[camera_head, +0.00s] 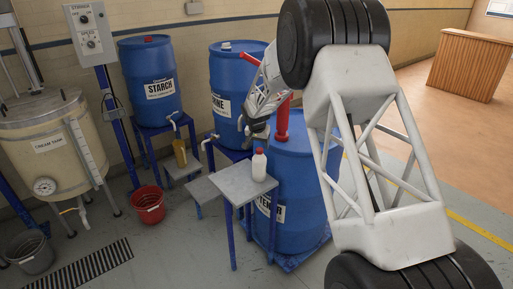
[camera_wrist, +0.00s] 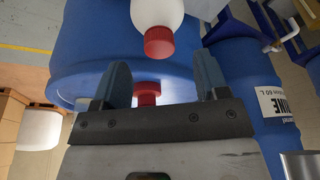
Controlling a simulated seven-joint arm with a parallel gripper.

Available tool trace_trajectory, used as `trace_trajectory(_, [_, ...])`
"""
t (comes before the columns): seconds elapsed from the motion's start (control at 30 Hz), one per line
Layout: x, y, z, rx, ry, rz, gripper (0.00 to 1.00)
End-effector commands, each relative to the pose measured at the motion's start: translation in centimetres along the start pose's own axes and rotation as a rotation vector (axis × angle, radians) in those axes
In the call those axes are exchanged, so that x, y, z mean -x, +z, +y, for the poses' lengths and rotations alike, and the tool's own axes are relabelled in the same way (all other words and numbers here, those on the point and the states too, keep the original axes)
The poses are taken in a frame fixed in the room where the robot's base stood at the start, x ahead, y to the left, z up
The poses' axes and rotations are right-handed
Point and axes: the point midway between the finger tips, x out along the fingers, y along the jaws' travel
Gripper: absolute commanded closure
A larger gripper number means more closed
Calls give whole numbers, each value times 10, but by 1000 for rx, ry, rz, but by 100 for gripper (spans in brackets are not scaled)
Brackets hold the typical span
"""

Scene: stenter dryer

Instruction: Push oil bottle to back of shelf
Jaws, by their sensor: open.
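The oil bottle (camera_head: 259,166), white with a red cap, stands upright on the small grey-topped shelf (camera_head: 238,186) with blue legs. In the wrist view the white bottle (camera_wrist: 158,10) and its red cap show at the top, beyond my fingertips. My gripper (camera_head: 256,138) is just above the bottle in the head view, partly hidden by my own arm. Its two fingers (camera_wrist: 162,80) are apart in the wrist view, with no object clearly held. A red part on a blue drum shows between them, behind.
The blue drum (camera_head: 295,195) with a red upright part (camera_head: 283,120) stands close beside the shelf. Other blue drums (camera_head: 240,80) stand behind. A yellow jug (camera_head: 180,152) and red bucket (camera_head: 148,205) are left. Floor is clear in front.

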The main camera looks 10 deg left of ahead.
Motion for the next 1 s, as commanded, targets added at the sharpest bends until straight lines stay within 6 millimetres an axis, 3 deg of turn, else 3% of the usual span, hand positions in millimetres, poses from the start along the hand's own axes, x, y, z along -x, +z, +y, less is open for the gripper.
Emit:
trace_trajectory(0.03, [-11,3,0,1,2,-5,32])
trace_trajectory(0.3, [-39,3,0,1,2,-3,32])
trace_trajectory(0.83, [-48,3,0,1,1,-2,32])
trace_trajectory(1.0, [-48,3,0,1,1,-2,59])
